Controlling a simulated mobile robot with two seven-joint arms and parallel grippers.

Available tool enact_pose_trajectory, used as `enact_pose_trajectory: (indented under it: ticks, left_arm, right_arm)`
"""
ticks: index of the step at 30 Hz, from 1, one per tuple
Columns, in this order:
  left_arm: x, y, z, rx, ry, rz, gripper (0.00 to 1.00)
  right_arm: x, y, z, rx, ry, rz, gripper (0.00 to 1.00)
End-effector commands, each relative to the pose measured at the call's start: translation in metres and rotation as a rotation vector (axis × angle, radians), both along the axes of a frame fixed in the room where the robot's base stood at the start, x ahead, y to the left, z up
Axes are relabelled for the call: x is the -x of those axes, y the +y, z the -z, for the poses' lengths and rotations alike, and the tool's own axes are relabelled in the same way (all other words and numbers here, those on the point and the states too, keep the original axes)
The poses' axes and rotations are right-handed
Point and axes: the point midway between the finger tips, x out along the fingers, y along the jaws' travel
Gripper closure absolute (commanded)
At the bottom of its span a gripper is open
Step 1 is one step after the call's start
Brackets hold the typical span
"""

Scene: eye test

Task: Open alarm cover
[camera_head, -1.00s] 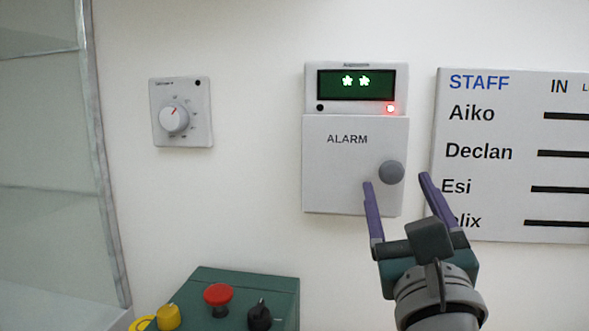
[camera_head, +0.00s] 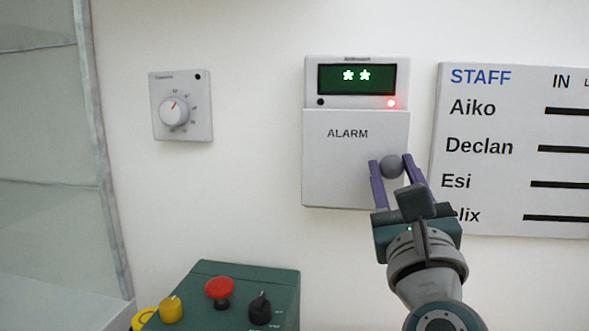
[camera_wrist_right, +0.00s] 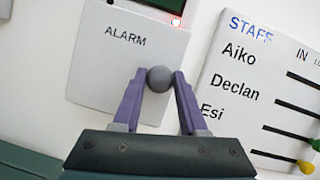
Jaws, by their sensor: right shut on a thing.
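The alarm box hangs on the wall, with a green display (camera_head: 357,78) showing two star marks and a lit red light (camera_head: 391,103). Its white alarm cover (camera_head: 335,170), marked ALARM, sits flat below the display and looks closed. A grey round knob (camera_head: 392,166) is on the cover's lower right. My right gripper (camera_head: 391,168) is shut on the knob, one purple finger on each side. In the right wrist view the knob (camera_wrist_right: 159,79) shows between the fingertips, with the cover (camera_wrist_right: 105,75) behind. My left gripper is not in view.
A staff board (camera_head: 500,150) hangs close to the right of the gripper. A dial thermostat (camera_head: 181,106) is on the wall at left. A green box (camera_head: 240,280) with a red button (camera_head: 219,288) stands below. A glass-fronted cabinet (camera_head: 50,130) is at far left.

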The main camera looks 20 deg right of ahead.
Motion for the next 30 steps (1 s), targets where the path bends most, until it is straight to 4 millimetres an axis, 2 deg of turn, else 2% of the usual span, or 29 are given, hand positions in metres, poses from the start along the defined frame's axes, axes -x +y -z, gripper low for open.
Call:
enact_pose_trajectory:
  ticks: [1,6,30]
  left_arm:
    - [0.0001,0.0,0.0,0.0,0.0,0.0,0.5]
    - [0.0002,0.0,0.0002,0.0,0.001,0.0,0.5]
    - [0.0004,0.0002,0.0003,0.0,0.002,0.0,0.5]
  right_arm:
    - [0.0,0.0001,0.0001,0.0,0.0,0.0,0.82]
    - [0.0001,0.0002,0.0,0.0,0.0,0.0,1.0]
    - [0.0001,0.0002,-0.0001,0.0,0.0,0.0,1.0]
